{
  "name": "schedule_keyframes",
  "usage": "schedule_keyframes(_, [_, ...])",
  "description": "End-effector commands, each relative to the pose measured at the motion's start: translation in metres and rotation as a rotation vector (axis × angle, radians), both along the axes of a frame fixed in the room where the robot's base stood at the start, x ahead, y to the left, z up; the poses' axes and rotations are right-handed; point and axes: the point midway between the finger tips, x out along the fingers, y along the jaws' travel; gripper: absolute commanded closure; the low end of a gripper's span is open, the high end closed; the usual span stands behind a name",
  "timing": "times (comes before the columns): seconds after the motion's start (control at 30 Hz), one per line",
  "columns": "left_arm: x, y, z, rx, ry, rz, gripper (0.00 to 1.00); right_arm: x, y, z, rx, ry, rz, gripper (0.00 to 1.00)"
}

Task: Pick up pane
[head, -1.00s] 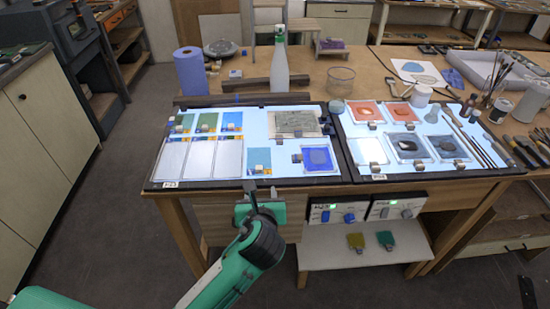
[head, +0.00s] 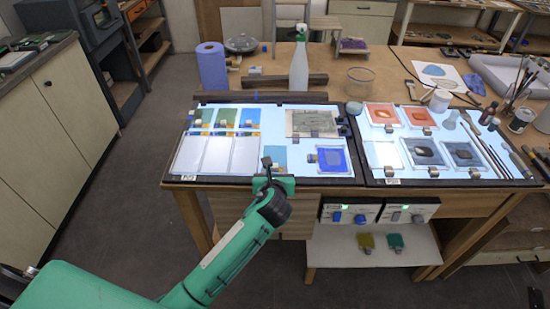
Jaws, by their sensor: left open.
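A small blue-grey pane (head: 276,152) lies near the front edge of the left light panel (head: 300,171). Three pale panes (head: 217,155) lie to its left, below three coloured pieces (head: 225,118) with small blocks on them. A pane with a blue patch (head: 333,158) lies to its right. My left gripper (head: 267,164) is open at the front edge of the panel, its fingers overlapping the lower part of the blue-grey pane. They hide the small block there; I cannot tell whether they touch it. My right gripper is out of view.
The right light panel (head: 470,182) holds paint trays (head: 382,115) and brushes. A white spray bottle (head: 299,70) and a blue paper roll (head: 212,67) stand behind. Control boxes (head: 349,212) hang under the front edge. The floor at left is clear.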

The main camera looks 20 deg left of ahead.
Motion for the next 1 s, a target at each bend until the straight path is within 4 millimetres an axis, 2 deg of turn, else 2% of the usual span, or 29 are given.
schedule_keyframes(0.13, [0.0129, 0.0034, -0.0048, -0.001, 0.001, 0.001, 0.55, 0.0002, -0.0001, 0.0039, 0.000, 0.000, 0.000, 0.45])
schedule_keyframes(0.4, [0.0158, 0.0041, -0.0069, -0.001, -0.001, -0.001, 0.55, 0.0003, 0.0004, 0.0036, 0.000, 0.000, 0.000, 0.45])
schedule_keyframes(0.43, [0.0157, 0.0041, -0.0068, -0.001, -0.001, -0.001, 0.56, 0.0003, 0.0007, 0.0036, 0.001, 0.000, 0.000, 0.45])
schedule_keyframes(0.6, [0.0156, 0.0042, -0.0068, -0.001, 0.000, 0.000, 0.90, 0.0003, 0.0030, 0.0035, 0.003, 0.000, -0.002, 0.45])
schedule_keyframes(0.67, [0.0156, 0.0042, -0.0068, -0.001, 0.000, 0.000, 1.00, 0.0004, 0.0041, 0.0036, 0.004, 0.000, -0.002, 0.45])
schedule_keyframes(1.0, [0.0157, 0.0043, -0.0044, 0.000, -0.002, 0.000, 1.00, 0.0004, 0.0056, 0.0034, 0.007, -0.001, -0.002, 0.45])
